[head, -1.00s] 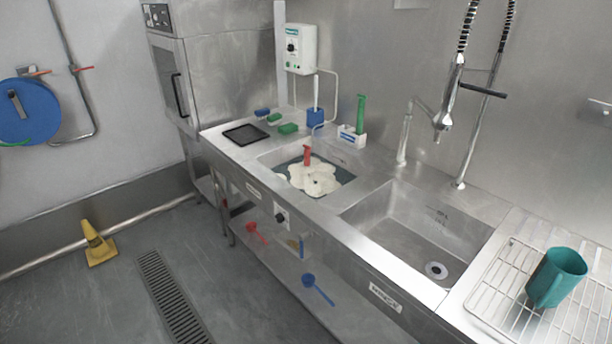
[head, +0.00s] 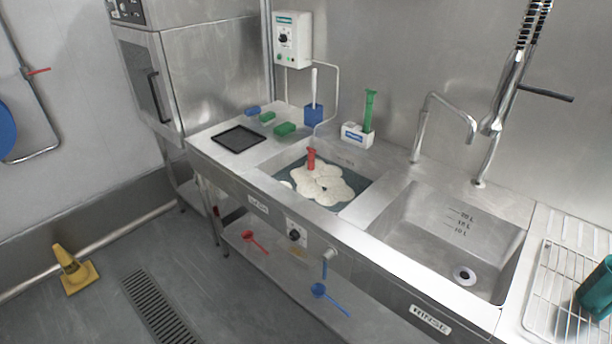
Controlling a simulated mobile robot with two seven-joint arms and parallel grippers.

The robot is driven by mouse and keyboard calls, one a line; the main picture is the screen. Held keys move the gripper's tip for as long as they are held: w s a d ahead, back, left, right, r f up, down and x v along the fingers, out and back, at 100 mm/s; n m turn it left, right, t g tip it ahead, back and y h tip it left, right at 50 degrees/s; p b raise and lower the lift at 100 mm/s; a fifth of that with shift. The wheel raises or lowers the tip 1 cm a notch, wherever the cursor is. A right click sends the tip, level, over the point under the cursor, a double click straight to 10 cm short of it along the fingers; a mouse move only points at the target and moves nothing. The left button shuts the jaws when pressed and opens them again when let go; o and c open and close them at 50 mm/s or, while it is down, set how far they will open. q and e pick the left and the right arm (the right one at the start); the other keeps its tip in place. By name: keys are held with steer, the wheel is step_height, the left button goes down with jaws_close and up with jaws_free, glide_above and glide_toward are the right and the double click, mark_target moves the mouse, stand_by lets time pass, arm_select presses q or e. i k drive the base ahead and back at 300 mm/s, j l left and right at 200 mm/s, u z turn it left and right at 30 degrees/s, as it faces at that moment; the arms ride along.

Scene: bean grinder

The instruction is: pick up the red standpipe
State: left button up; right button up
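The red standpipe (head: 311,158) stands upright in the left sink basin (head: 352,207), near its back edge. Its top shows above dark water and white foam (head: 325,186); its lower part is hidden beneath them. Neither of my grippers shows in the head view.
The empty rinse basin (head: 440,243) lies to the right, with a tap and a spray hose (head: 495,110) above it. A wire rack (head: 560,295) holds a green jug (head: 597,288).

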mark_target(311, 152)
steer(key=i+j, duration=0.2)
steer(key=j, duration=0.15)
steer(key=i+j+z, duration=0.1)
steer(key=j, duration=0.25)
steer(key=i+j+z, duration=0.1)
steer(key=i+j, duration=0.3)
steer(key=j, duration=0.3)
steer(key=i+j+z, duration=0.1)
steer(key=j, duration=0.25)
steer(key=i+j, duration=0.25)
steer(key=j, duration=0.15)
steer(key=i+j+z, duration=0.1)
steer(key=j, duration=0.3)
